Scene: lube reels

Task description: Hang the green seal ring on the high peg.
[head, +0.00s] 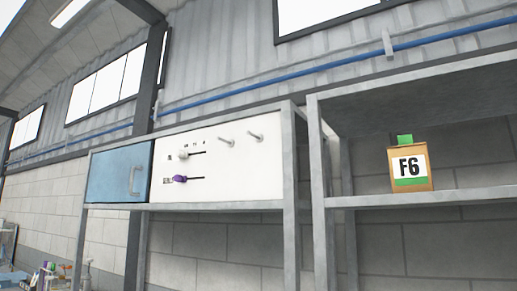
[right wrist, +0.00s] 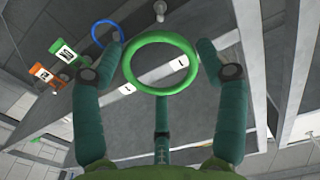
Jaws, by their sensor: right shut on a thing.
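In the right wrist view, the green seal ring (right wrist: 129,72) is held with its open hole facing the camera. My right gripper (right wrist: 161,45) is shut on it, with green fingers on either side and a third finger below. A pale round-ended peg (right wrist: 160,9) shows just above the ring, apart from it in the picture. I cannot tell whether it is the high peg. In the head view, two short pegs (head: 227,141) (head: 256,136) stick out of a white panel (head: 225,180), both bare. Neither gripper shows in the head view.
A blue ring (right wrist: 105,44) is partly behind the left finger. Orange (right wrist: 45,73) and green (right wrist: 66,51) labelled things lie beyond. In the head view, a blue door (head: 115,172) adjoins the panel, a purple knob (head: 180,179) sits on it, and an F6 box (head: 409,168) stands on a shelf.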

